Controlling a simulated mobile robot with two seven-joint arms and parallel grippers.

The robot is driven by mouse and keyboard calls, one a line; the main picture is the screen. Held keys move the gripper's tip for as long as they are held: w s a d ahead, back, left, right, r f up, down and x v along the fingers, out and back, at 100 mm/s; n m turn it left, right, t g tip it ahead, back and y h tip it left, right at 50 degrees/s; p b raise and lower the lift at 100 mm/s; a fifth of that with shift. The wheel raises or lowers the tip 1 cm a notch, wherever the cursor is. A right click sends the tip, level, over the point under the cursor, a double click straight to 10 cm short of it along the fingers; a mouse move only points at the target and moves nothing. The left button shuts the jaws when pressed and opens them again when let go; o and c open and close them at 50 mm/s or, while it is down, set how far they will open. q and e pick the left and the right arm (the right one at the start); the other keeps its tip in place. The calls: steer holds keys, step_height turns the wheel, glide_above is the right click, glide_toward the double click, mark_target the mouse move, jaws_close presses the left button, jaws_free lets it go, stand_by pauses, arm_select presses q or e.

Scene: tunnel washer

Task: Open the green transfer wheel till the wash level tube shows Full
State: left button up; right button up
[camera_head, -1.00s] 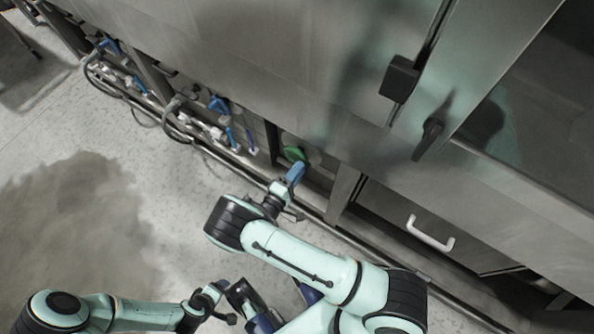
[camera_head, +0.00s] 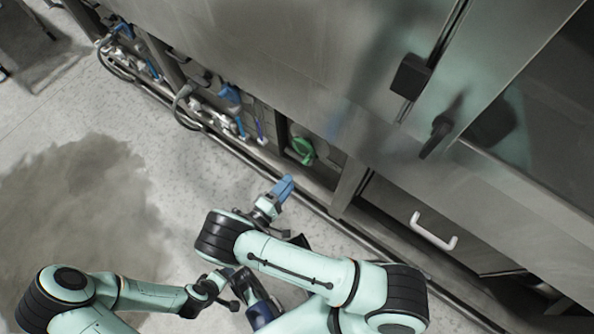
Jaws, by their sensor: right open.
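The green transfer wheel (camera_head: 303,150) sits in a low recess under the steel machine panel, near the middle of the head view. My right gripper (camera_head: 283,187) has blue fingers and is open. It is a short way below and to the left of the wheel in the picture, apart from it, with nothing visible in it. My left arm comes in from the lower left; its end lies low among my other arm parts, and its jaws cannot be made out. I cannot identify the wash level tube in this view.
A floor-level pipe (camera_head: 240,155) runs along the machine's base. Several blue-handled valves (camera_head: 230,97) and hoses stand left of the recess. A white handle (camera_head: 432,232) is on a drawer at right. A black latch (camera_head: 410,76) is on the panel above. The floor at left is clear, with a wet-looking patch.

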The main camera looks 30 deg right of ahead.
steer(key=v, duration=0.4)
stand_by(0.5)
